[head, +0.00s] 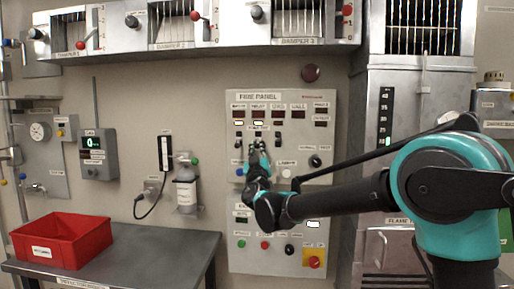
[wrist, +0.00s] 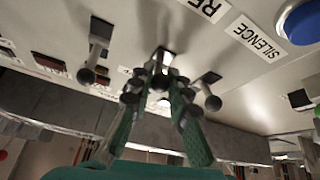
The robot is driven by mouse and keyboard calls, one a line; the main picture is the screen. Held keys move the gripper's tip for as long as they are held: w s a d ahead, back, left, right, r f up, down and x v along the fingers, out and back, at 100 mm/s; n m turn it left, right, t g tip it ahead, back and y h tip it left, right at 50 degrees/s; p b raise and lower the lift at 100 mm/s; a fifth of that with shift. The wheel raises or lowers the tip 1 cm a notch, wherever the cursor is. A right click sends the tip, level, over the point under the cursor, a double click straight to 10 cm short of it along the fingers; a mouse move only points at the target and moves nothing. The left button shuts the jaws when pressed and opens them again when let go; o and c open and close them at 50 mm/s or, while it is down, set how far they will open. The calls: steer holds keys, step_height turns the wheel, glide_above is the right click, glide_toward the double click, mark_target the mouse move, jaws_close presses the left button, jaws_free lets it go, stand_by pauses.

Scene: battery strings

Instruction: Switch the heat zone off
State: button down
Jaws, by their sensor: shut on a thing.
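The fire panel (head: 237,205) is a light grey wall panel in the middle of the head view. A row of small toggle levers sits below its display windows. My gripper (head: 258,147) is at this row and covers part of it. In the wrist view my gripper (wrist: 160,88) has its green fingers closed around the tip of the middle lever (wrist: 165,54). One free lever (wrist: 96,45) stands on one side and another free lever (wrist: 207,92) on the other. The small labels by the levers are too small or hidden to read, so I cannot tell which one is heat.
Below the levers are round buttons and a red knob on yellow (head: 314,262). A blue button (wrist: 303,22) is near the SILENCE label. A red bin (head: 62,240) stands on the grey table (head: 150,262) at left. A grey bottle (head: 186,190) hangs left of the panel.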

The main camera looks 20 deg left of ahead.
steer(key=c, duration=1.4)
jaws_free()
steer(key=v, duration=1.2)
